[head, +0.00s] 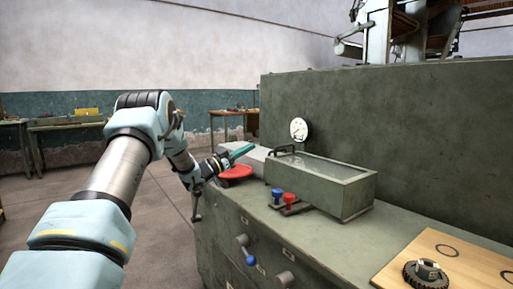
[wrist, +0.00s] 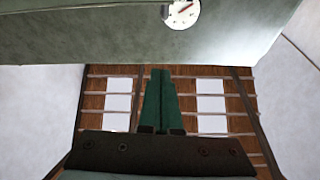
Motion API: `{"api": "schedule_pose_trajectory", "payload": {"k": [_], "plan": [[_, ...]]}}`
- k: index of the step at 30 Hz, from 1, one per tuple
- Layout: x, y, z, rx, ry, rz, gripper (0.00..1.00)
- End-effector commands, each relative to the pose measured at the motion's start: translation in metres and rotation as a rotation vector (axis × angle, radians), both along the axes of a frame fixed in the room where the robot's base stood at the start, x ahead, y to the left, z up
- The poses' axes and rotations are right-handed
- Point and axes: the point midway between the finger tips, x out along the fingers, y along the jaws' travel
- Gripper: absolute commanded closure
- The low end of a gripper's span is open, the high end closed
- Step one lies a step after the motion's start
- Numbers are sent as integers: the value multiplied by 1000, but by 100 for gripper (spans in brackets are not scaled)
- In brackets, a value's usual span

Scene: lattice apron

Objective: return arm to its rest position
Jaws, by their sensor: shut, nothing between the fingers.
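My gripper (head: 243,151) is at the end of my outstretched arm, over the far left end of the green bench. Its teal fingers are shut together with nothing between them, and they point to the right toward the upright panel. In the wrist view the shut fingers (wrist: 160,98) stand in the middle of the picture. A red round piece (head: 236,172) lies below my gripper in the head view. I cannot tell the exact gap between them.
A gauge (head: 299,128) is on the back panel (head: 380,125). A gear (head: 425,274) sits on a wooden board (head: 480,274). Open floor (head: 158,235) lies left of the bench.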

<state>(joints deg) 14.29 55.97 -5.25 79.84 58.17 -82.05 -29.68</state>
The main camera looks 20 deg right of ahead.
Motion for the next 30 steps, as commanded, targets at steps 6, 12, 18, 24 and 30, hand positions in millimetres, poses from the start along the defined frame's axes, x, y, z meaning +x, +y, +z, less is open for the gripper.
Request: {"api": "schedule_pose_trajectory", "payload": {"k": [6,12,18,24,30], "plan": [[-3,13,-4,0,0,0,100],[9,25,9,55,33,109,100],[34,96,24,292,215,490,100],[-11,210,4,599,529,831,100],[-123,302,-22,862,886,994,100]]}}
